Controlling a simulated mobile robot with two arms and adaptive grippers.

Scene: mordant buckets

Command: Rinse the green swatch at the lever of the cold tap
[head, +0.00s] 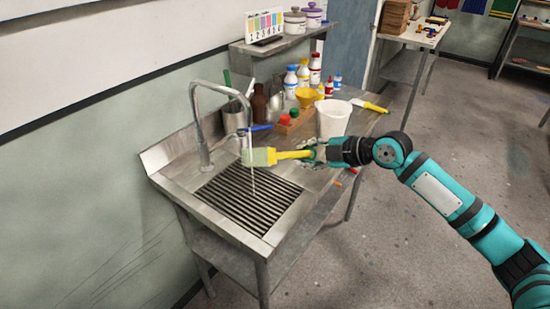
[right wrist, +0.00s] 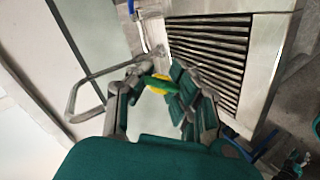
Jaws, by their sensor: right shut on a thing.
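The pale green swatch (head: 262,157) sits at the end of a yellow handle (head: 292,154). My right gripper (head: 312,153) is shut on this handle; a yellow and green piece shows between its fingers in the right wrist view (right wrist: 158,82). The swatch is above the sink's slatted grate, at the mouth of the tall curved tap (head: 194,105). A thin pale stream (head: 253,184) shows below the swatch; whether it wets the swatch is hard to tell. A blue lever (head: 258,127) shows just behind the swatch. My left gripper is not in view.
The slatted drain (head: 240,200) lies below the swatch. A white bucket (head: 333,118), a yellow funnel (head: 307,97), several bottles and a brown bottle (head: 259,103) crowd the bench behind. A yellow-handled tool (head: 370,106) lies at its right end. The floor at right is clear.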

